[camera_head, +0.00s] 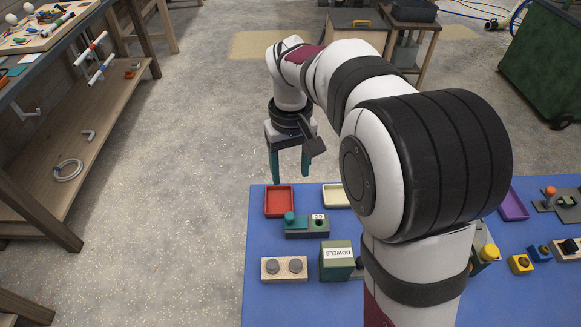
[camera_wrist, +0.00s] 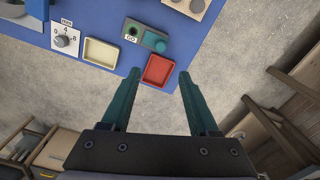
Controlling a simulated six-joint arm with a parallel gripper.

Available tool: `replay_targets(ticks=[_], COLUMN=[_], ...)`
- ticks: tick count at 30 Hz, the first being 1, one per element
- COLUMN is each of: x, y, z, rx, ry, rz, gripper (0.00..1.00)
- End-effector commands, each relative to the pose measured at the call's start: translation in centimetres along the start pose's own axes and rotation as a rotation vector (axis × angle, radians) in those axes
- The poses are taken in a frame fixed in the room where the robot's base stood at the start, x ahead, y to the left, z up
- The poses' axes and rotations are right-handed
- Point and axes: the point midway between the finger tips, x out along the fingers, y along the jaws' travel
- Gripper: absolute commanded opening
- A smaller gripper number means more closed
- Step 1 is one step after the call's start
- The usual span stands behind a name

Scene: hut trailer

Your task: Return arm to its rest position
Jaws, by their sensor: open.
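My gripper (camera_head: 290,172) hangs from my raised arm, pointing down, just beyond the far edge of the blue table (camera_head: 300,305). Its two teal fingers are apart with nothing between them. In the wrist view my gripper (camera_wrist: 155,85) is open and empty too, with the red tray (camera_wrist: 158,70) beyond the fingertips. My arm arches over the table and hides part of its middle.
The red tray (camera_head: 279,201), a cream tray (camera_head: 335,196), a green GO block (camera_head: 306,228), a DOWELS box (camera_head: 337,262) and a wooden block with two grey knobs (camera_head: 284,268) stand on the table. A shelf bench (camera_head: 95,125) is left. Open floor lies between.

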Motion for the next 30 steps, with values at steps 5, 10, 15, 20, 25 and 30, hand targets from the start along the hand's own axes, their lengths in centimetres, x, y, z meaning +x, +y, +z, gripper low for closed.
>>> replay_targets(ticks=[5,10,15,20,25,30], x=[-0.1,-0.1,-1.4,-3.4,-1.4,-0.2], y=[0.0,0.0,0.3,-0.2,-2.4,-3.3], z=[0.0,0.0,2.9,14.9,24.5,26.9], rx=[0.000,0.001,0.083,0.425,0.716,0.801], ry=[-0.001,0.000,0.003,-0.005,-0.025,-0.036], rz=[0.000,0.000,-0.016,-0.085,-0.145,-0.162], gripper=[0.61,0.61,0.61,0.61,0.61,0.61])
